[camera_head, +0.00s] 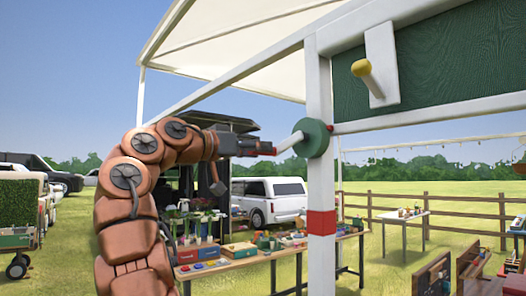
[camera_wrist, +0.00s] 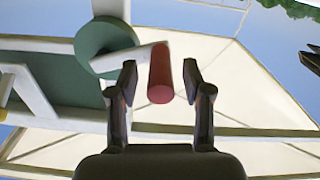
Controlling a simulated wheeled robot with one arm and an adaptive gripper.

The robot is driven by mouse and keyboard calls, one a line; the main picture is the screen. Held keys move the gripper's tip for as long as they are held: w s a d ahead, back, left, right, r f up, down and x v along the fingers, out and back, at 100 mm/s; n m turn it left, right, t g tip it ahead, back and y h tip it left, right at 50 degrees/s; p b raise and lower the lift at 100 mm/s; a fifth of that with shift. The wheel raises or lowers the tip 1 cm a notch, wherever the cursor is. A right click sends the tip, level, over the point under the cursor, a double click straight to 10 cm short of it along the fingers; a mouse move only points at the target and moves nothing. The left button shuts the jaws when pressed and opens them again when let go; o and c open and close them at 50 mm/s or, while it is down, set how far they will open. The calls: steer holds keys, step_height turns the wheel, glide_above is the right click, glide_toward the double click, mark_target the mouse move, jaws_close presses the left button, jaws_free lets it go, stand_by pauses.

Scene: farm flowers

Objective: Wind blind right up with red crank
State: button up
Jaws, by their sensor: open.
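The red crank handle (camera_wrist: 160,78) stands out from a white crank arm (camera_wrist: 125,60) on a round green hub (camera_wrist: 104,46). In the head view the green hub (camera_head: 313,138) is on the white post and the white arm (camera_head: 288,143) points left and slightly down. My gripper (camera_head: 268,147) is at the arm's outer end, where the red handle is mostly hidden. In the wrist view my open gripper (camera_wrist: 161,70) has a finger on each side of the handle, with visible gaps. I cannot make out a separate blind; a green panel (camera_head: 450,65) fills the upper right.
A yellow-knobbed peg (camera_head: 361,68) sticks out from a white plate (camera_head: 383,62) on the panel. The white post (camera_head: 320,180) bears a red band (camera_head: 321,222). A table (camera_head: 262,256) with flowers and boxes stands below my gripper. A cream canopy (camera_head: 235,45) is overhead.

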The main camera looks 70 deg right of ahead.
steer(key=shift+x, duration=1.05)
jaws_close()
